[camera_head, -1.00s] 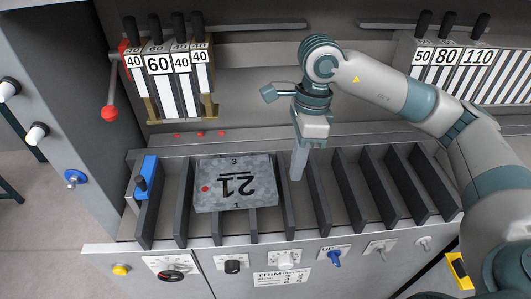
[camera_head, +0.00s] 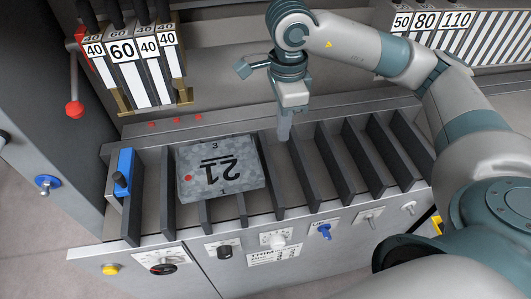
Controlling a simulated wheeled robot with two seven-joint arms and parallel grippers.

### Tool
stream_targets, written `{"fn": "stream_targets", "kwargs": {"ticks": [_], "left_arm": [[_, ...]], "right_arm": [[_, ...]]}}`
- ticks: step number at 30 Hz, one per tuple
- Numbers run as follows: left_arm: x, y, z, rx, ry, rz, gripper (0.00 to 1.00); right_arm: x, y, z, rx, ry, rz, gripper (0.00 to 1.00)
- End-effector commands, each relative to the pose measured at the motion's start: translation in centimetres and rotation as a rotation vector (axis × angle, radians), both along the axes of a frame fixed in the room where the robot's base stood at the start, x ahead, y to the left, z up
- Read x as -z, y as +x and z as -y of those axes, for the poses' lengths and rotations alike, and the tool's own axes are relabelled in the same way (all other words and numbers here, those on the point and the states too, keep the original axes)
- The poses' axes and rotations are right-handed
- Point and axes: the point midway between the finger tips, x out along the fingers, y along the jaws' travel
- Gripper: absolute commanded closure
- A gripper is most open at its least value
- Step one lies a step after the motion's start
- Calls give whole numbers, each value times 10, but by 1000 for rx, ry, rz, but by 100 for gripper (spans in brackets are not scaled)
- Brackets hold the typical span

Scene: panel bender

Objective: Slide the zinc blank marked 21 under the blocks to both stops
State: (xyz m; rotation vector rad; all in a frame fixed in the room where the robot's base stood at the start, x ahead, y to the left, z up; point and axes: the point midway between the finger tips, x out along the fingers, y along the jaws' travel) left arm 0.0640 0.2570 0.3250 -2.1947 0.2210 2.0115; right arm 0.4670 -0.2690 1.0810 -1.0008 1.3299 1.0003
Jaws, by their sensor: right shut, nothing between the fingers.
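The zinc blank marked 21 (camera_head: 240,178) is a grey mottled plate with a red dot, its number upside down. It lies on the dark slats at the left of the bed, turned slightly. The blocks (camera_head: 128,62) marked 40, 60, 40 and 40 stand at the back left, behind the blank. A blue stop (camera_head: 123,172) with a black knob is at the bed's left end, apart from the blank. My right gripper (camera_head: 284,138) points down, shut and empty, just right of the blank's back right corner; I cannot tell whether it touches. My left gripper is not in view.
More blocks (camera_head: 440,38) marked 50, 80 and 110 stand at the back right. Several red dots mark the ledge behind the bed. A red-knobbed lever (camera_head: 74,108) hangs at the left. Dark slats (camera_head: 350,165) right of the blank are bare. Knobs line the front panel.

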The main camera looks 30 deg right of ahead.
Motion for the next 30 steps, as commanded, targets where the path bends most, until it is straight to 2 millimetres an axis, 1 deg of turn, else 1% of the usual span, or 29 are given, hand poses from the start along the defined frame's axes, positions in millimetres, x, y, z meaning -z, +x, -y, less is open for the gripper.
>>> {"fn": "stream_targets", "kwargs": {"ticks": [5,16,17,18,22,27,30], "left_arm": [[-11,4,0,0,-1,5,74],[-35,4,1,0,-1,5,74],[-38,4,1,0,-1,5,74],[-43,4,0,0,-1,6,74],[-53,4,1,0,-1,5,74],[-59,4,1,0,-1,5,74],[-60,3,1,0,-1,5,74]], "right_arm": [[21,-1,0,2,-1,-5,100],[85,-2,0,1,0,-6,100],[87,-1,-2,-1,0,-4,100],[83,2,-10,-2,2,0,100],[85,6,-24,-3,1,-1,100],[86,9,-35,-1,1,-1,100],[88,10,-38,0,0,0,100]]}}
